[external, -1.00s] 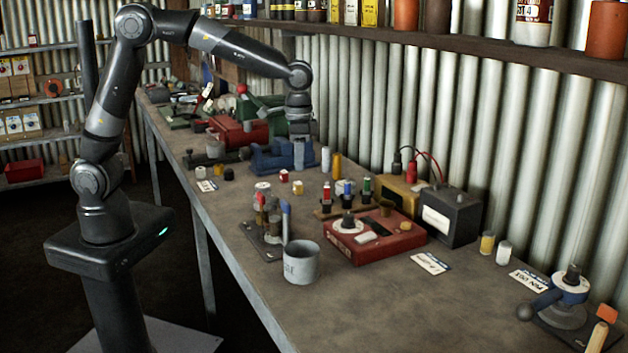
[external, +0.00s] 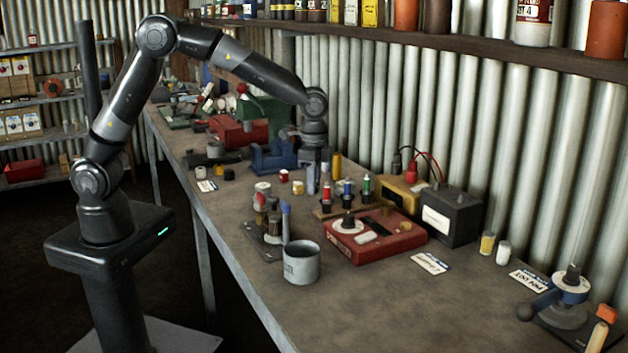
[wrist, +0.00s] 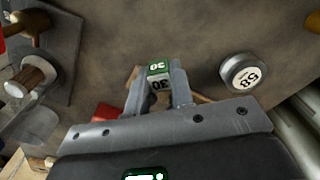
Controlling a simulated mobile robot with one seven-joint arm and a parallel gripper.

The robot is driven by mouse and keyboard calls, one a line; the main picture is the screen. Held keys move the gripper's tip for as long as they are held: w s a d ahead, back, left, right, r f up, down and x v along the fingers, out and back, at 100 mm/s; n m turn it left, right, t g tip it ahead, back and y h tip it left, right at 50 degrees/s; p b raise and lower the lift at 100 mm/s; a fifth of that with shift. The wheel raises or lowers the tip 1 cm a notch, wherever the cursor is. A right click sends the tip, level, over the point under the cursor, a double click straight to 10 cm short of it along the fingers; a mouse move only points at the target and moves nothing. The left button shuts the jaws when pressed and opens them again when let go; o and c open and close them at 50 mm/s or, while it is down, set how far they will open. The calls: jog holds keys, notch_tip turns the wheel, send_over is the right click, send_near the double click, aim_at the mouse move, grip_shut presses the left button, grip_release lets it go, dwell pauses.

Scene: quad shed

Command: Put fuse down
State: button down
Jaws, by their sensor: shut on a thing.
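In the wrist view my gripper (wrist: 158,90) is shut on the fuse (wrist: 158,76), a small green and white block marked 30. The fuse sits between the fingertips, over the brown bench top. In the external view my gripper (external: 312,178) points down over the bench, in front of a grey cylinder and a yellow cylinder (external: 337,165). The fuse is too small to make out there. Whether it touches the bench cannot be told.
A round piece marked 58 (wrist: 243,72) is right of the fuse in the wrist view. The corrugated wall is behind.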

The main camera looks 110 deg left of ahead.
aim_at(314, 207)
jog(key=shift+a+f, duration=0.1)
jog(key=shift+f, duration=1.95)
jog(key=c, duration=1.3)
grip_release()
jog(key=shift+f, duration=0.1)
jog(key=shift+o, duration=0.2)
